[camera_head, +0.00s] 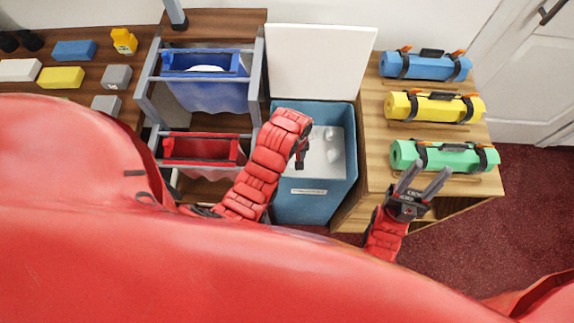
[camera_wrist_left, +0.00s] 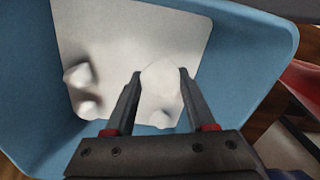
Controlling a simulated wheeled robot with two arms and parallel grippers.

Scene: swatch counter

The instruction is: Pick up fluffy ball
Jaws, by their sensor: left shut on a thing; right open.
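White fluffy balls lie in a blue bin (camera_head: 290,205); in the head view, one fluffy ball (camera_head: 333,156) shows near its right wall. My left gripper (camera_head: 300,160) reaches over the bin, its fingers mostly hidden by the arm in the head view. In the left wrist view, my left gripper (camera_wrist_left: 160,74) is shut on a white fluffy ball (camera_wrist_left: 161,84), held between the fingertips. Other fluffy balls lie below on the pale bin floor, including one at the left (camera_wrist_left: 76,74) and one lower down (camera_wrist_left: 89,108). My right gripper (camera_head: 428,172) is open and empty by the wooden counter.
A white lid (camera_head: 320,62) stands open behind the bin. At right, a wooden counter (camera_head: 378,110) holds blue, yellow and green rolls (camera_head: 445,156). At left, a rack holds a blue bin (camera_head: 205,92) and a red bin (camera_head: 200,150). Blocks lie on the far-left table.

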